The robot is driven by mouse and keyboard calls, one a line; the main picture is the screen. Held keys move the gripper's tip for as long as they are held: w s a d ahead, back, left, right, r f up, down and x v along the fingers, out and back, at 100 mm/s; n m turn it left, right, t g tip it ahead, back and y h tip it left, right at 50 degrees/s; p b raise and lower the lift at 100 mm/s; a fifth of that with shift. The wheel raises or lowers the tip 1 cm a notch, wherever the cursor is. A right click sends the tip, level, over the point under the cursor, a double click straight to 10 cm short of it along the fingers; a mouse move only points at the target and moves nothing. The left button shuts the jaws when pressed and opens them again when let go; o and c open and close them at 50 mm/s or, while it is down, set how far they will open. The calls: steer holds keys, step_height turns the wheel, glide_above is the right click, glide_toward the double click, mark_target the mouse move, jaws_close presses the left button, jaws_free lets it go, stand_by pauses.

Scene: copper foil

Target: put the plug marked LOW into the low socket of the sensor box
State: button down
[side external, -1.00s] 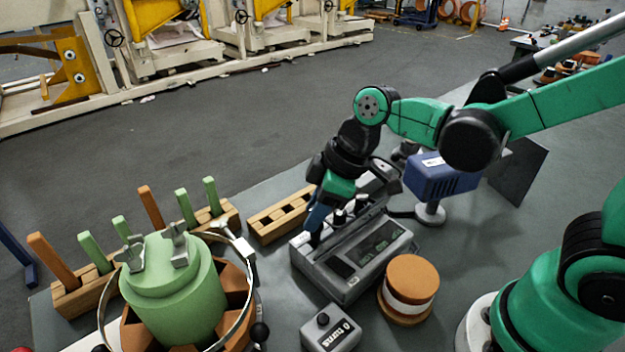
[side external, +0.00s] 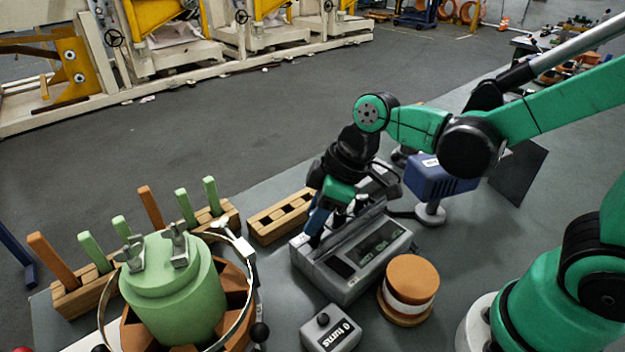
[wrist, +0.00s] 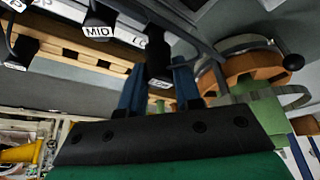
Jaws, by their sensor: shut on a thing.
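The grey sensor box (side external: 347,289) stands on the table, centre of the side view. My gripper (side external: 316,228) points down at its left end, with blue fingers shut on a black plug. In the wrist view, my gripper (wrist: 160,85) has the held plug (wrist: 159,62) between its fingertips, close to the box edge. A partly covered label starting "LO" shows beside it; I cannot tell whether it belongs to plug or socket. A black plug marked MID (wrist: 97,22) and another black plug (wrist: 22,48) are farther left. The held plug's tip and the low socket are hidden.
A wooden block with holes (side external: 280,218) lies behind the box. An orange and white spool (side external: 409,286) is close on its right, and a small grey turns counter (side external: 330,331) in front. A green cylinder fixture (side external: 172,290) stands left. A blue device (side external: 440,180) stands behind right.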

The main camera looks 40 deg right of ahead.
steer(key=shift+f, duration=0.15)
steer(key=shift+f, duration=0.75)
steer(key=shift+c, duration=1.1)
jaws_free()
steer(key=shift+r, duration=1.05)
steer(key=shift+r, duration=3.45)
